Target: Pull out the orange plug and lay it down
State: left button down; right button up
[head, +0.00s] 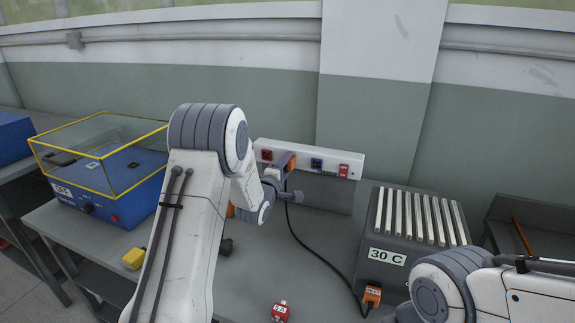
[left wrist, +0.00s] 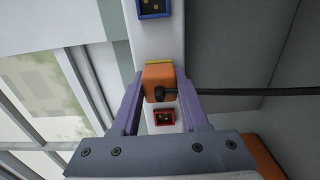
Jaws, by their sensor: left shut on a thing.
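The orange plug (left wrist: 158,76) is between the two purple fingers of my left gripper (left wrist: 158,84) in the left wrist view. Its black cable runs off to the right there. In the head view the left gripper (head: 285,166) is at the white socket strip (head: 330,160) on the wall side, with the plug (head: 291,162) partly hidden by it. A yellow edge shows right behind the plug in the wrist view. I cannot tell whether the plug is fully seated. My right gripper is out of view; only its arm shows.
A red-framed socket (left wrist: 164,117) and a blue-framed socket (left wrist: 153,8) flank the plug. The cable drops to the bench (head: 255,270). A grey box marked 30 C (head: 388,256) stands right, a blue machine (head: 130,200) left. A red block (head: 280,312) lies in front.

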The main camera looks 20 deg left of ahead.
aim_at(286, 166)
pick_arm(q)
jog(key=shift+s+a+b, duration=0.1)
jog(key=shift+s+b, duration=0.45)
jog(key=shift+s, duration=2.4)
